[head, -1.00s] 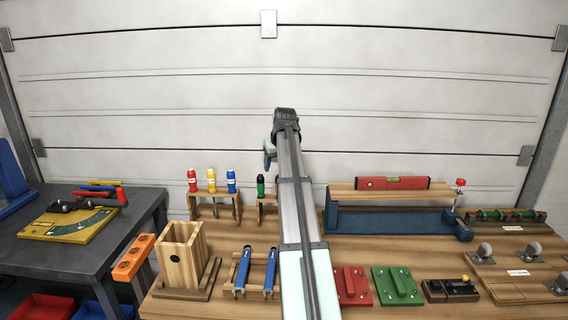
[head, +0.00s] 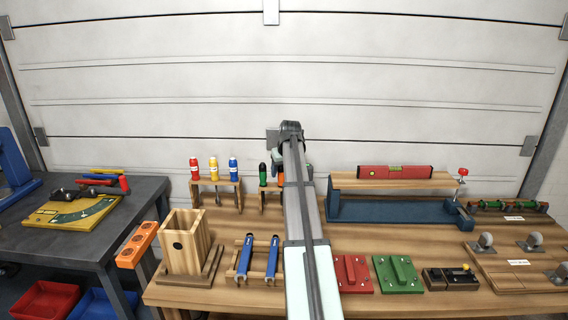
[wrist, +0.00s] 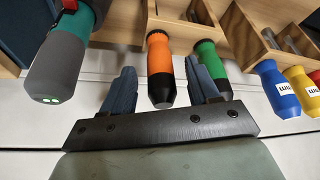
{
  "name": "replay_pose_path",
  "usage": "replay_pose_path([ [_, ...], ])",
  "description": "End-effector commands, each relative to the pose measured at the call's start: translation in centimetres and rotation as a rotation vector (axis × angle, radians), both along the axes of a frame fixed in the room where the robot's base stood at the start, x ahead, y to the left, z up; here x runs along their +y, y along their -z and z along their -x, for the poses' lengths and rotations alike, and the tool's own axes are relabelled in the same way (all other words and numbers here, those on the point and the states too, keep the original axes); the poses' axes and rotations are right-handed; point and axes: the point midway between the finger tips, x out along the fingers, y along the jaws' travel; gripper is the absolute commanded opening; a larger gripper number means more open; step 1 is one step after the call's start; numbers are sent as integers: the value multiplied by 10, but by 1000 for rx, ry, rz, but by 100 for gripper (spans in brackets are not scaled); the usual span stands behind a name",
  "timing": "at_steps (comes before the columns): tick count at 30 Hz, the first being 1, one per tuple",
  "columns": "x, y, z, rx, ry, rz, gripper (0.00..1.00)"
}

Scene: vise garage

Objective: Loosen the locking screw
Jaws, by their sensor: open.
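I cannot make out for certain which part is the locking screw. A small red-topped piece (head: 462,172) stands at the right end of the blue vise-like frame (head: 390,211). My gripper (wrist: 162,78) is open, its two blue-grey fingers apart and empty. In the wrist view an orange handle (wrist: 160,58) with a black end shows between the fingers; I cannot tell its depth against them. A green handle (wrist: 209,60) is beside the right finger. In the head view my arm hides the fingers; the green handle (head: 263,174) shows just left of it.
A grey-teal tool (wrist: 58,70) is left of the fingers. A wooden box (head: 184,245), red plate (head: 351,275), green plate (head: 397,275) and dark block (head: 450,279) sit on the bench.

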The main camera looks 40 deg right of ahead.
Motion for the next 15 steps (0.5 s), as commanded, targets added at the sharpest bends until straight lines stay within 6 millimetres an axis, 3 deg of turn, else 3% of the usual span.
replay_pose_path([
  [6,-3,22,-8,1,0,0,60],
  [15,-4,30,-11,0,0,0,60],
])
